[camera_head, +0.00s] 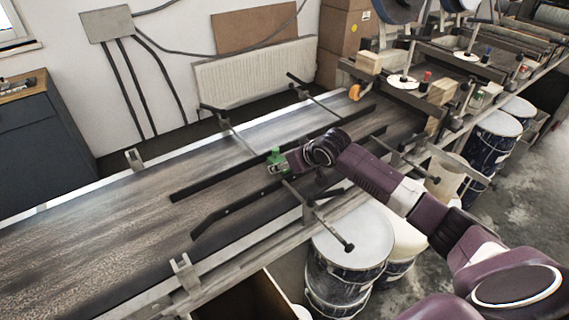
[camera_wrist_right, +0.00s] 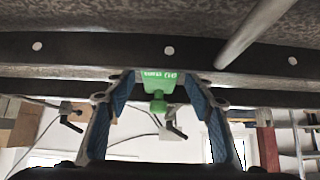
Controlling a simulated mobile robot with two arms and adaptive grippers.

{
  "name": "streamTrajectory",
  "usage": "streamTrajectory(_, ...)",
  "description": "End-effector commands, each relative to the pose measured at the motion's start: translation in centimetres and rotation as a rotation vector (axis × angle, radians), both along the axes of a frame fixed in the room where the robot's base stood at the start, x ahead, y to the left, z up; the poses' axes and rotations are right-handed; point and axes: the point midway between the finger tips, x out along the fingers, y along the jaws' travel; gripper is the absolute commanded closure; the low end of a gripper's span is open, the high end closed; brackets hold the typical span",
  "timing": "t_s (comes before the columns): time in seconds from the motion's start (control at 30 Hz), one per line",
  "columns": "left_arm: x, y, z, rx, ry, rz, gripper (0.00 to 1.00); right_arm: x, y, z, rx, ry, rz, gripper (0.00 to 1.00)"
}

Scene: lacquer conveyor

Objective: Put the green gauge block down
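The green gauge block (camera_head: 275,157) is over the conveyor belt (camera_head: 95,235), between the two dark guide rails. My right gripper (camera_head: 284,165) reaches in from the right, low over the belt, with its fingers around the block. In the right wrist view the block (camera_wrist_right: 158,84), with white lettering and a small knob, sits between the tips of the blue-padded fingers (camera_wrist_right: 158,78), which close on both its sides. I cannot tell whether the block touches the belt. My left gripper is not in view.
A guide rail (camera_head: 225,211) runs close in front of the gripper, and another (camera_head: 228,180) lies behind it. Clamp rods (camera_head: 325,222) cross the near edge. Drums (camera_head: 345,250) stand below the conveyor. The left part of the belt is clear.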

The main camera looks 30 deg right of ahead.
Motion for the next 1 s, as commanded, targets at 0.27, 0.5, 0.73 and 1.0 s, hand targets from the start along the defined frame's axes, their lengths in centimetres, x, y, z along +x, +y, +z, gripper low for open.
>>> streamTrajectory(0.27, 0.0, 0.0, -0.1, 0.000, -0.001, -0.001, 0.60, -0.5, -0.1, 0.8, 0.000, -0.002, 0.000, 0.51)
streamTrajectory(0.5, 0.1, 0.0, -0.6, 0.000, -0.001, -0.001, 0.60, -3.3, -0.6, 3.6, -0.003, -0.003, 0.001, 0.51)
streamTrajectory(0.73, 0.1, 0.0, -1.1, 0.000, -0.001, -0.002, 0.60, -6.3, -0.9, 6.6, -0.004, -0.002, 0.001, 0.51)
streamTrajectory(1.0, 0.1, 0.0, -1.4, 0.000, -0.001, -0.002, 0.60, -8.2, -1.1, 8.6, 0.000, 0.000, 0.000, 0.51)
